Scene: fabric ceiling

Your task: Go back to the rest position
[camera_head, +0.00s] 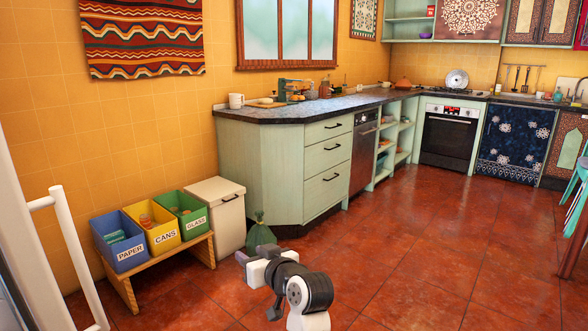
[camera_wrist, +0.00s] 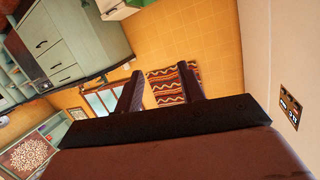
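My gripper (camera_head: 254,252) is low in the middle of the head view, at the end of my white and black arm, above the red tiled floor. In the wrist view my gripper (camera_wrist: 160,80) shows two dark fingers standing apart with a clear gap. Nothing is held between them. The wrist view is tilted, and through the gap it shows the yellow wall and part of the striped wall hanging (camera_wrist: 174,86).
Blue (camera_head: 119,241), yellow (camera_head: 154,228) and green (camera_head: 184,212) sorting bins stand on a low wooden bench at left. A white bin (camera_head: 222,215) and a green bag (camera_head: 260,237) are behind my gripper. The counter (camera_head: 290,112) runs along the back.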

